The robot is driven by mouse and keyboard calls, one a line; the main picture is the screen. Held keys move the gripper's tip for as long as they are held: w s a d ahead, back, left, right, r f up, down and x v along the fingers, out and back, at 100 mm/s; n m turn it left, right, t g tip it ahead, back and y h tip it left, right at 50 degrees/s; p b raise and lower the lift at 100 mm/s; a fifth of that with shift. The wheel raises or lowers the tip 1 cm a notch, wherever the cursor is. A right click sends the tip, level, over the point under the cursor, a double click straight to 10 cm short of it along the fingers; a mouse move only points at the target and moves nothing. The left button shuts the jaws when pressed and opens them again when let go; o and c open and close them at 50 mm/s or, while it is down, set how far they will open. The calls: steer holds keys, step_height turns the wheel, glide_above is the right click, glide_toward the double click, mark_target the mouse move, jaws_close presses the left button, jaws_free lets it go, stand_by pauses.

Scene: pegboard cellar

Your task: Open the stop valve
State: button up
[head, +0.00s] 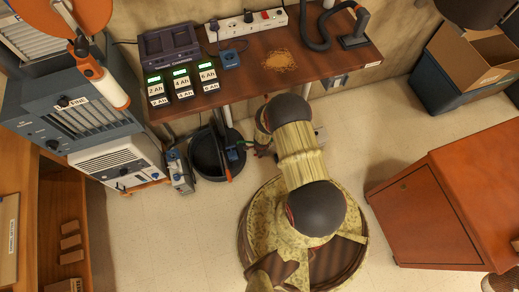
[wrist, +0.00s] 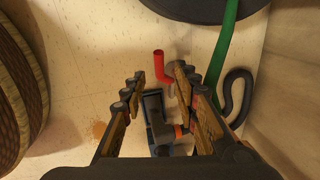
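The stop valve shows in the wrist view as a bent red lever (wrist: 159,66) beside a grey metal part. The lever is seen between and slightly beyond the fingertips of my gripper (wrist: 158,74). The gripper is open, its fingers apart on either side, with nothing clearly held. Whether a finger touches the valve cannot be told. In the head view my gripper (head: 262,146) is low, under the bench beside the black tub, mostly covered by my arm. The valve cannot be made out there.
A black tub (head: 206,165) stands on the floor left of my gripper, with a green hose (wrist: 228,42) by it. The bench (head: 240,88) overhangs this spot. A dark and blue device (wrist: 158,122) lies behind the fingers. An orange cabinet (head: 425,220) stands at right; floor between is clear.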

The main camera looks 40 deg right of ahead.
step_height(320, 180, up, 8)
steer(key=s, duration=0.1)
steer(key=shift+s+a, duration=0.15)
steer(key=shift+a, duration=0.05)
stand_by(0.3)
steer(key=shift+f, duration=0.1)
steer(key=shift+c, duration=0.3)
